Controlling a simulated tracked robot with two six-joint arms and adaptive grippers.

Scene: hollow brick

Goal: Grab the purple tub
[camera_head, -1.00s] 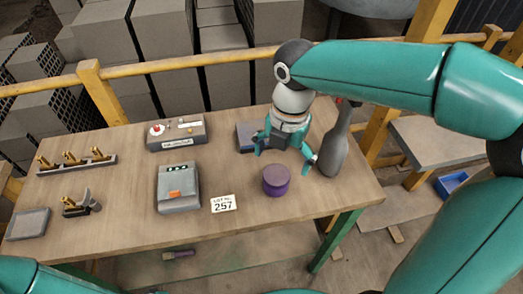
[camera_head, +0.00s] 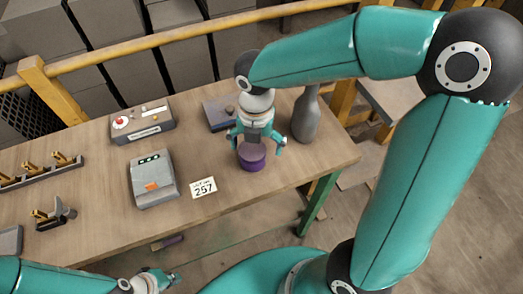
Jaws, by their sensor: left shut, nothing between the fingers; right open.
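The purple tub (camera_head: 252,157) is a short round pot standing upright on the wooden table, near its front edge. My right gripper (camera_head: 257,142) is open and points down at the tub from above and behind. Its fingers spread to either side of the tub's top. I cannot tell whether they touch it. My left gripper (camera_head: 163,278) is shut and empty, low at the bottom of the view, in front of the table and well away from the tub.
A dark grey bottle (camera_head: 305,118) stands close right of my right gripper. A flat blue-grey box (camera_head: 218,114) lies behind. The lot 257 card (camera_head: 203,187) and a grey device (camera_head: 153,180) lie left of the tub on the wooden table (camera_head: 100,215).

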